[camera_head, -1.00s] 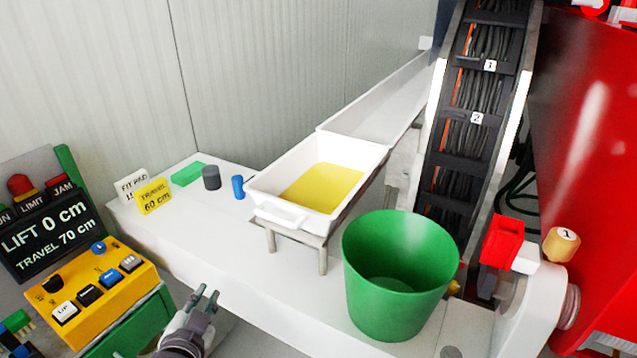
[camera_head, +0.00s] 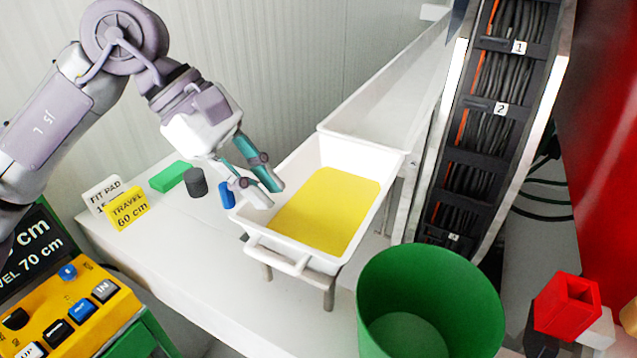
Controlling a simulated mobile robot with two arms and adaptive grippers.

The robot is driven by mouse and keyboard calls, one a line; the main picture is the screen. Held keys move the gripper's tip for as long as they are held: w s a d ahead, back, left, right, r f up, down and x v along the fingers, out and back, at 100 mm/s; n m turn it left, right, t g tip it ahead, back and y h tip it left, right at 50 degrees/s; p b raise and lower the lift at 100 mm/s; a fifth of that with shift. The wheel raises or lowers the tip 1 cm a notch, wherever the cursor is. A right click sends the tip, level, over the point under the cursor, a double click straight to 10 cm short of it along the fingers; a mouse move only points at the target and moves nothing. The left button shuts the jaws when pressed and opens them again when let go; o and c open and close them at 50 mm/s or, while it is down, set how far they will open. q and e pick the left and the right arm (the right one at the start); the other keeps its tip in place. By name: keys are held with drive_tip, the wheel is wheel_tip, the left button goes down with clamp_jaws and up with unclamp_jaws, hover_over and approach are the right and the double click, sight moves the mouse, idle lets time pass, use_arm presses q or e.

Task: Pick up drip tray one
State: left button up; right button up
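A white tray (camera_head: 283,254) holding a flat yellow layer sits on a small metal stand (camera_head: 328,291), with a bar handle on its near end. I see no number on it. A longer white tray or trough (camera_head: 362,132) runs behind it. My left gripper (camera_head: 269,195) reaches in from the upper left, fingers pointing down and right. They are parted and appear empty, in front of the tray's left rim in the picture; whether they touch it I cannot tell. My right gripper is not in view.
A green bucket (camera_head: 428,300) stands close to the right of the tray. A blue cylinder (camera_head: 227,195), a dark cylinder (camera_head: 196,182) and a green block (camera_head: 170,176) stand left of it. A cable chain (camera_head: 480,150) rises on the right. A yellow control box (camera_head: 75,310) is at lower left.

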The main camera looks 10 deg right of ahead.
sight(283, 241)
use_arm(q)
drive_tip(key=shift+t+y, duration=0.4)
drive_tip(key=shift+y, duration=0.4)
wheel_tip(283, 241, down, 6)
drive_tip(key=shift+w+d+r+p, duration=0.1)
drive_tip(key=shift+w+d+p, duration=0.05)
drive_tip(key=shift+p, duration=0.9)
drive_tip(key=shift+d+f, duration=0.1)
drive_tip(key=shift+f, duration=0.25)
drive_tip(key=shift+d+f+p, duration=0.2)
drive_tip(key=shift+f+p, duration=0.25)
drive_tip(key=p+x, duration=0.2)
drive_tip(key=x, duration=0.1)
drive_tip(key=shift+f, duration=0.65)
drive_tip(key=shift+d+f, duration=0.15)
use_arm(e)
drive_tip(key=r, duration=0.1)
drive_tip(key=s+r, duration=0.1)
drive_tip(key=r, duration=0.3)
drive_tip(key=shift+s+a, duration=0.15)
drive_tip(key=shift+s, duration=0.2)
